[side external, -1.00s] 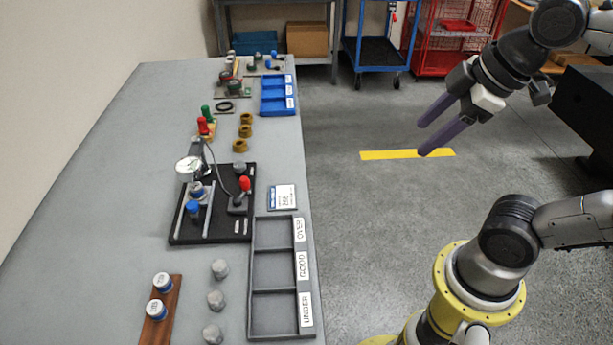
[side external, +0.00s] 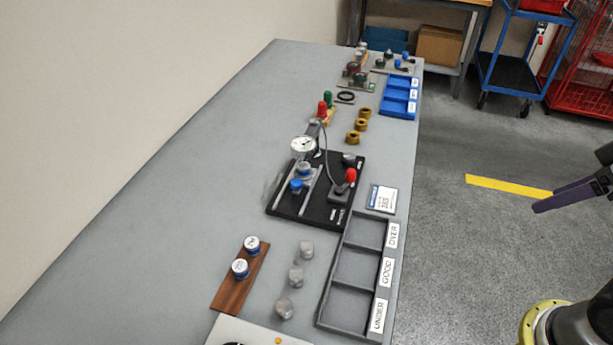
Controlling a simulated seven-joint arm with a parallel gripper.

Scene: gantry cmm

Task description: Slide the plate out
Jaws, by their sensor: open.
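I cannot tell for certain which thing is the plate. A black base plate (side external: 283,208) lies flat on the grey bench and carries a dial gauge (side external: 302,146), a rail with blue-topped pieces (side external: 297,185) and a red-knobbed lever (side external: 350,176). My gripper (side external: 545,204) is at the right edge, off the bench over the floor, and far from the black plate. Only its purple fingers show clearly. It is open and nothing shows between the fingers; the rest is cut off by the frame.
A grey three-part tray (side external: 321,313) marked OVER, GOOD and UNDER lies near the bench's right edge. A wooden strip (side external: 231,293) with two round gauges, several grey knobs (side external: 296,276), brass rings (side external: 356,125) and a blue tray (side external: 385,103) are also on the bench (side external: 180,190). Its left part is clear.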

